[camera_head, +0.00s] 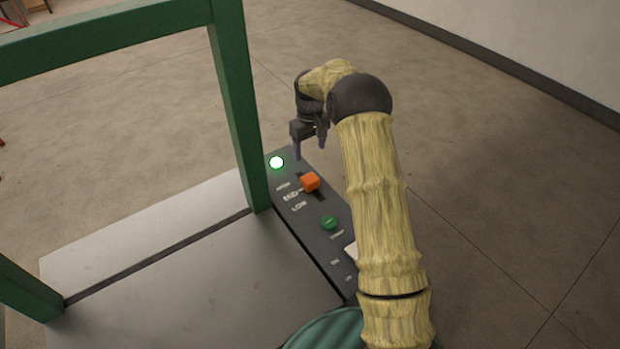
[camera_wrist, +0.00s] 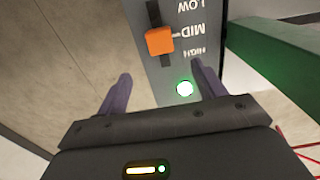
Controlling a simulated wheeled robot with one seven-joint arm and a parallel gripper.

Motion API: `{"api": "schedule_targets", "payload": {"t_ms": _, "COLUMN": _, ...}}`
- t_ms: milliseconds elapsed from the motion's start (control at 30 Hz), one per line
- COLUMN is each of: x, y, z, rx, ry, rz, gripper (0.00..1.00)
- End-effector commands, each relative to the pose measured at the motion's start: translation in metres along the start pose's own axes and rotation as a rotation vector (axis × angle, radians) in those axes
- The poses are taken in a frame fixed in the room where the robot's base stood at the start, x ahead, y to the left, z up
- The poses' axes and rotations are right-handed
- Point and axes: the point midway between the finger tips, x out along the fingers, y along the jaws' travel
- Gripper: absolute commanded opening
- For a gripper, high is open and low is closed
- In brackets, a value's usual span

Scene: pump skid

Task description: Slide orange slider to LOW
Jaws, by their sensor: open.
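The orange slider (camera_head: 310,182) is a small block in a dark slot on the grey control panel (camera_head: 315,245). In the wrist view the orange slider (camera_wrist: 159,41) is beside the MID label (camera_wrist: 187,30), between LOW (camera_wrist: 190,6) and HIGH (camera_wrist: 195,52). My gripper (camera_head: 310,150) is above the panel's far end, beyond the slider on the HIGH side. Its two purple fingers are apart with nothing between them, as the wrist view of my gripper (camera_wrist: 160,85) also shows. The fingers are not touching the slider.
A lit green-white lamp (camera_head: 276,162) is on the panel's far end, near my fingers. A green button (camera_head: 329,222) is past LOW. A green frame post (camera_head: 238,110) rises beside the panel's left edge. The floor right of the panel is open.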

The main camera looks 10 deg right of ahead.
Motion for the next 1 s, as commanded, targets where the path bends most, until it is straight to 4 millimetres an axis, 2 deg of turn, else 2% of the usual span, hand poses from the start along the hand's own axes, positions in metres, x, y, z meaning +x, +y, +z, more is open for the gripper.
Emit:
{"api": "schedule_targets", "payload": {"t_ms": 700, "x": 0.124, "y": 0.002, "z": 0.001, "rx": 0.002, "ry": -0.003, "rz": 0.000, "gripper": 0.69}}
{"api": "schedule_targets", "payload": {"t_ms": 833, "x": 0.138, "y": 0.001, "z": 0.001, "rx": 0.002, "ry": -0.002, "rz": 0.000, "gripper": 0.69}}
{"api": "schedule_targets", "payload": {"t_ms": 1000, "x": 0.144, "y": 0.001, "z": 0.001, "rx": 0.001, "ry": 0.000, "rz": 0.001, "gripper": 0.69}}
